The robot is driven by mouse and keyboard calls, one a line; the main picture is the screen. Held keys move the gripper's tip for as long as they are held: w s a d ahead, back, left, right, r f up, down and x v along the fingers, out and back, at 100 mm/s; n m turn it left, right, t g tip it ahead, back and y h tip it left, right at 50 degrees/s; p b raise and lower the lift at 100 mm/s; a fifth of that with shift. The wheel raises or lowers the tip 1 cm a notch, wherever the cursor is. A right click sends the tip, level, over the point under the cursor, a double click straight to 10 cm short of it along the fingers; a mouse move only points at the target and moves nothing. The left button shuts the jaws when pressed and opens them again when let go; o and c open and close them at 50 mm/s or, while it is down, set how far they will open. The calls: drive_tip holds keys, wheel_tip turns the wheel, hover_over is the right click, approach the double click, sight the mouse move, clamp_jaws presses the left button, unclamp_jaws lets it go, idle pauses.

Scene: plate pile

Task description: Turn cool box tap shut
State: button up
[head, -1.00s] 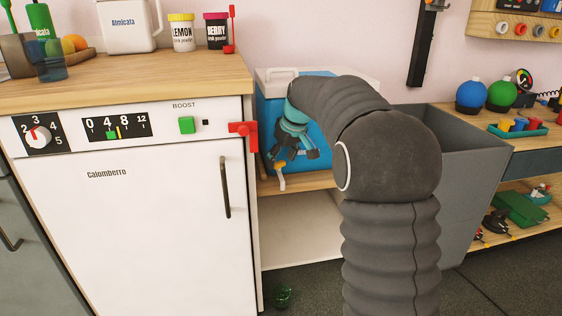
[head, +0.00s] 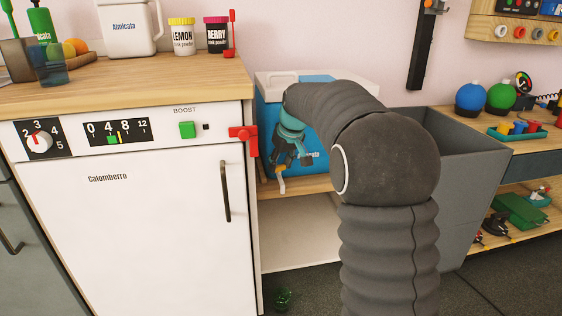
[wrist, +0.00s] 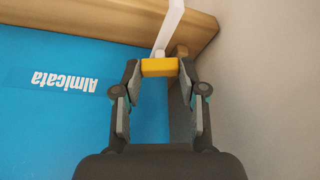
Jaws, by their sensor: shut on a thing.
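The cool box (head: 267,115) is blue with a white lid and stands on a wooden shelf, partly hidden by my arm. Its blue side with white lettering fills the left of the wrist view (wrist: 50,110). The tap has a yellow handle (wrist: 160,67) and a pale spout (wrist: 171,22); the spout also shows low in the head view (head: 282,185). My gripper (wrist: 160,72) is shut on the yellow handle, one fingertip at each end. In the head view my gripper (head: 291,160) reaches down in front of the box.
A white appliance (head: 130,220) with a red tap-like part (head: 243,140) stands close at the left. A grey bin (head: 465,180) is to the right of my arm. The wooden shelf (head: 310,184) lies under the box, with open space below. A green object (head: 283,298) lies on the floor.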

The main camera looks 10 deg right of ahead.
drive_tip(key=shift+a+m+h+p, duration=0.15)
drive_tip(key=shift+m+h+p, duration=0.7)
drive_tip(key=shift+m, duration=1.25)
drive_tip(key=o, duration=1.1)
drive_tip(key=shift+o, duration=0.2)
drive_tip(key=v, duration=1.2)
